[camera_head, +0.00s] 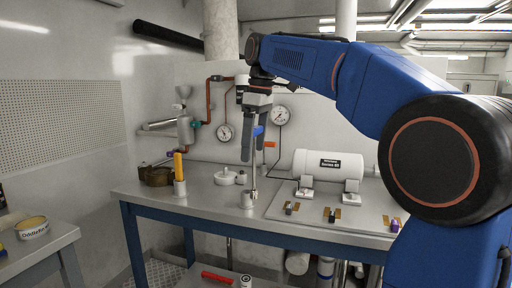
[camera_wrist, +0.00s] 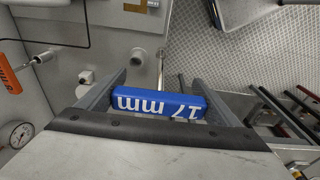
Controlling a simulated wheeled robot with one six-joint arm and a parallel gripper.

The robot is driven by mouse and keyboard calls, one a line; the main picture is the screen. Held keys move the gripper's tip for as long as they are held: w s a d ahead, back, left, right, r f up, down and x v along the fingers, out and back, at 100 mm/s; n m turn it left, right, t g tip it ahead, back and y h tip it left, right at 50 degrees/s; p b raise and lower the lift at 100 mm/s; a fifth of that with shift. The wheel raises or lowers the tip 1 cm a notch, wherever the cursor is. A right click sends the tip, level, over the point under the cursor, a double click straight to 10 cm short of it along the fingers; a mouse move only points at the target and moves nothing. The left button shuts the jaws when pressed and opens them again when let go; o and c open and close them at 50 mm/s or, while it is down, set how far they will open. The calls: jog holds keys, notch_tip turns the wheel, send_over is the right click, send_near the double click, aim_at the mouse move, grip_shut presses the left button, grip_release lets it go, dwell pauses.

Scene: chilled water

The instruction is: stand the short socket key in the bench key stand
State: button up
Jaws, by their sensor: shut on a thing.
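My gripper (camera_head: 254,148) points down over the bench, shut on the blue handle of a key (camera_head: 259,131). In the wrist view the handle (camera_wrist: 160,103) lies across between both fingers and reads "17 mm". The key's thin shaft hangs down, roughly upright, towards a small metal cup-like stand (camera_head: 247,200) on the bench top. Its lower end meets the stand's top in the picture; I cannot tell whether it is inside or just in front or behind.
A white tank (camera_head: 328,165) stands on a plate (camera_head: 330,209) with small clamps at right. Gauges (camera_head: 280,115), pipes and an orange-handled valve (camera_head: 269,144) are behind my gripper. A red-handled tool (camera_head: 217,277) lies below.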

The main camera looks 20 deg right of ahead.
jog(key=w, duration=0.8)
dwell(0.6)
jog(key=shift+w+a, duration=0.1)
jog(key=shift+w, duration=0.05)
dwell(0.8)
notch_tip(320, 180, down, 6)
dwell(3.4)
jog(key=o, duration=1.6)
jog(key=shift+f, duration=0.1)
jog(key=shift+o, duration=0.2)
